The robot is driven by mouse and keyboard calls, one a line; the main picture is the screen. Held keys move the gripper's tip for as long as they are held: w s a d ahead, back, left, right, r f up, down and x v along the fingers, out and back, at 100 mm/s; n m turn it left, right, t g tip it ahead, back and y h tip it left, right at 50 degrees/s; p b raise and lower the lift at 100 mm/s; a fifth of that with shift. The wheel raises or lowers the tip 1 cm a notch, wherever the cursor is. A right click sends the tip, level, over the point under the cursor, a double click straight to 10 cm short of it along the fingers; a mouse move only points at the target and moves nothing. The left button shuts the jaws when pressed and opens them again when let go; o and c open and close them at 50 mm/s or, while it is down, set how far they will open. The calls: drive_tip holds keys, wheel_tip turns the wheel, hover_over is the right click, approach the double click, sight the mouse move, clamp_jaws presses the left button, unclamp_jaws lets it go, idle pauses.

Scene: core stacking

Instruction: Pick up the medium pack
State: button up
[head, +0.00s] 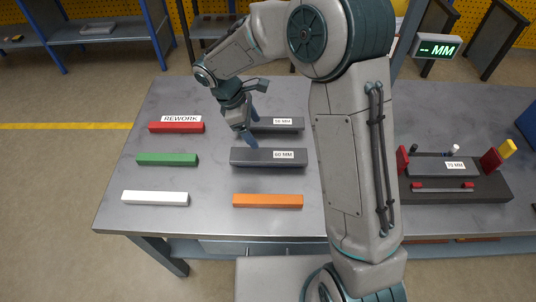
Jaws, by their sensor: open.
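Two dark grey packs lie in the middle of the table. The nearer pack (245,158) carries a label that looks like 60 MM, and the farther pack (290,125) has a small MM label whose number is hard to read. A third dark pack (430,168), labelled 75 MM, sits in the fixture at the right. By the labels, the nearer pack seems to be the medium one. My gripper (253,128) is open and empty, pointing down over the left part of the two middle packs. It hides the farther pack's left end. Contact cannot be told.
Red (180,128), green (167,160), white (155,198) and orange (267,201) bars lie on the grey table (213,180). A REWORK label is behind the red bar. The dark fixture (470,194) stands right of my arm. A display (436,48) reads "-- MM".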

hover_over(269, 154)
drive_tip(key=a, duration=0.2)
wheel_tip(269, 154, down, 6)
drive_tip(key=shift+w+r, duration=0.1)
drive_tip(key=shift+r, duration=0.05)
drive_tip(key=shift+a+p+x, duration=0.15)
drive_tip(key=shift+p+x, duration=0.3)
drive_tip(key=shift+x, duration=0.85)
drive_tip(key=shift+a+p+x, duration=0.15)
drive_tip(key=shift+p+x, duration=0.25)
drive_tip(key=shift+x, duration=0.85)
drive_tip(key=c, duration=1.4)
drive_tip(key=shift+c, duration=0.6)
